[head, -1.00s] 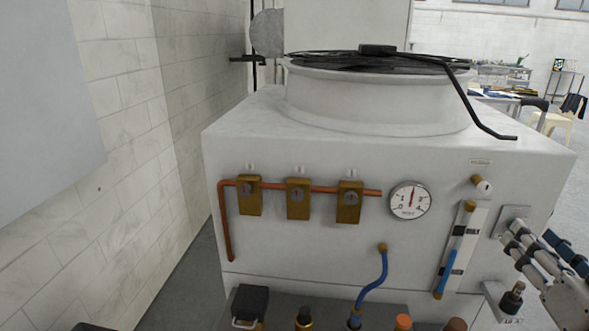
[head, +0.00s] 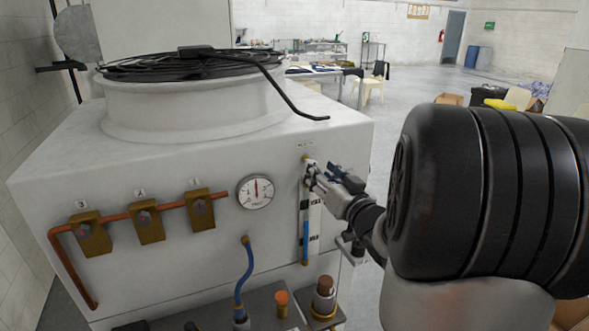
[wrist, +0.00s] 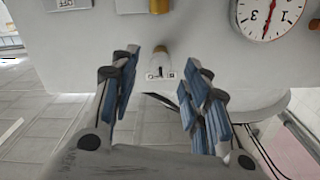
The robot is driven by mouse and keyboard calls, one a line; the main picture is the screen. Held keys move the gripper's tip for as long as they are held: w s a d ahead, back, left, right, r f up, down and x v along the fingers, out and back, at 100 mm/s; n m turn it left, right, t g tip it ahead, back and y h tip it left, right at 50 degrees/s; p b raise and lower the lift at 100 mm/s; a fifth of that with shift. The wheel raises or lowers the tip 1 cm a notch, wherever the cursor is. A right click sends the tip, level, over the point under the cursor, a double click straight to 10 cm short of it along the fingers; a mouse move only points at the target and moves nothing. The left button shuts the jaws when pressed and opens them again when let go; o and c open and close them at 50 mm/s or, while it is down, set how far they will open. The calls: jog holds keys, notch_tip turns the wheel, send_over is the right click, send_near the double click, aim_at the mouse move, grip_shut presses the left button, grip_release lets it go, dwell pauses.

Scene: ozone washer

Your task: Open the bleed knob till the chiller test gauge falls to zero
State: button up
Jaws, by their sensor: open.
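The chiller is a large pale cabinet (head: 120,265). Its round test gauge (head: 255,192) has a white face and a red needle pointing nearly straight up, well off the low end. The gauge shows upside down at the top right of the wrist view (wrist: 268,14). The bleed knob (wrist: 159,65) is a small pale knob on a brass stem on the cabinet front, right of the gauge. My gripper (wrist: 163,72) is open, with its blue-padded fingers on either side of the knob. I see no clear contact. In the head view my gripper (head: 312,174) partly hides the knob.
A sight tube with blue liquid (head: 305,238) stands below the knob. Several brass valves (head: 146,221) sit on a copper pipe at left. A blue hose (head: 243,272) hangs below the gauge. A black bent rod (head: 290,98) juts from the fan on top. Open floor lies to the right.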

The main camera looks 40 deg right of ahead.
jog(key=shift+x, duration=1.6)
grip_shut()
